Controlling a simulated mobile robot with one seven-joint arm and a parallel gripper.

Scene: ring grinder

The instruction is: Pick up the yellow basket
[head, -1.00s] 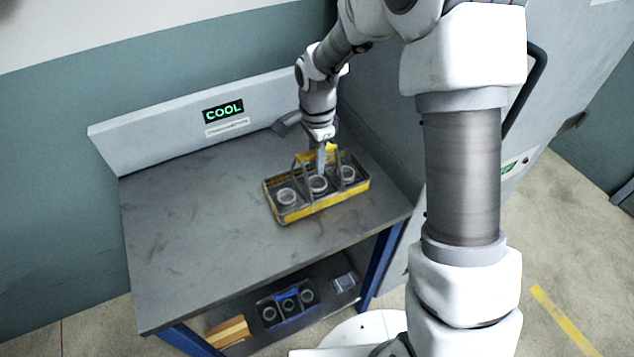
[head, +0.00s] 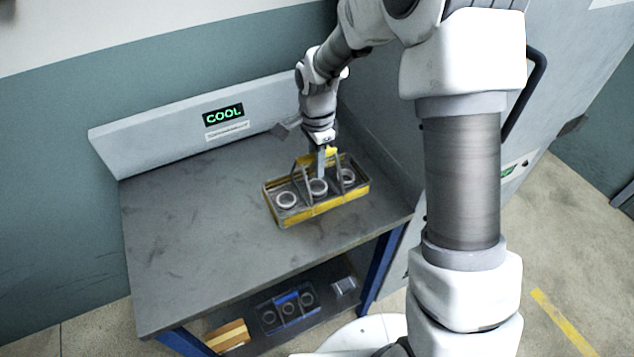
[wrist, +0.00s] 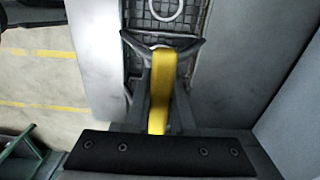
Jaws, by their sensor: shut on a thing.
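The yellow basket (head: 322,206) is a long tray with yellow sides, a dark mesh floor and an upright handle. It is over the right part of the grey workbench top in the head view and holds three grey rings. My gripper (head: 324,152) is above its middle, shut on the yellow handle. In the wrist view the yellow handle strip (wrist: 161,85) runs between the fingers of my gripper (wrist: 162,75), with the mesh floor and part of a ring beyond. I cannot tell whether the basket's underside touches the bench.
The workbench (head: 190,240) is clear on its left side. A back panel carries a green COOL sign (head: 223,113). On the lower shelf are a blue basket with rings (head: 287,309) and a yellow-brown block (head: 228,337). A grey cabinet wall stands close on the right.

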